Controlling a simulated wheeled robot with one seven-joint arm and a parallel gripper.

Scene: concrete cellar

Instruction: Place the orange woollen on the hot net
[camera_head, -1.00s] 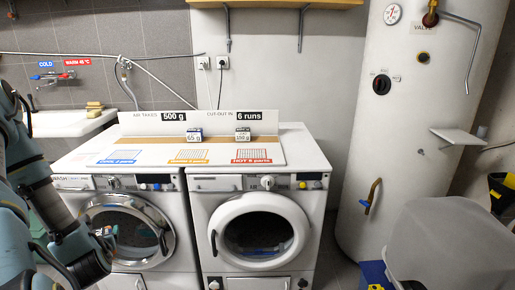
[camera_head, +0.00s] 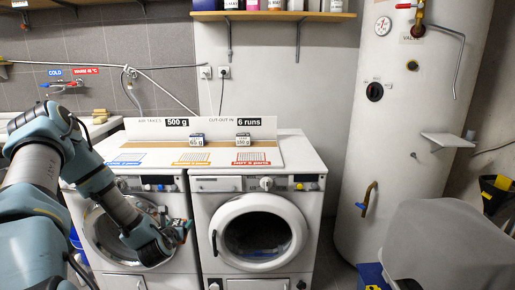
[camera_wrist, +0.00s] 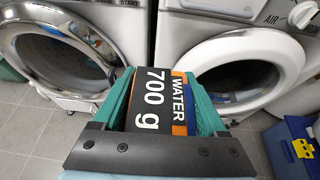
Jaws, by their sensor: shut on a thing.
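My gripper (camera_head: 182,231) is in front of the left washer, below its top. In the wrist view my gripper (camera_wrist: 160,82) has teal fingers on both sides of a held thing (camera_wrist: 150,106). It carries a dark label reading "WATER 700 g", with orange and some blue along its right edge. I cannot tell whether it is the orange woollen; most of it is hidden. The hot net (camera_head: 250,157) is a small striped grid over a red "HOT" label, at the right of the white board on the washers. It looks bare.
The board (camera_head: 222,157) also has an orange-labelled net (camera_head: 192,158) and a blue-labelled net (camera_head: 125,158). Two small weight signs, "65 g" (camera_head: 196,140) and one more (camera_head: 243,140), stand behind. A boiler (camera_head: 390,150) stands right, a grey covered bin (camera_head: 450,245) front right.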

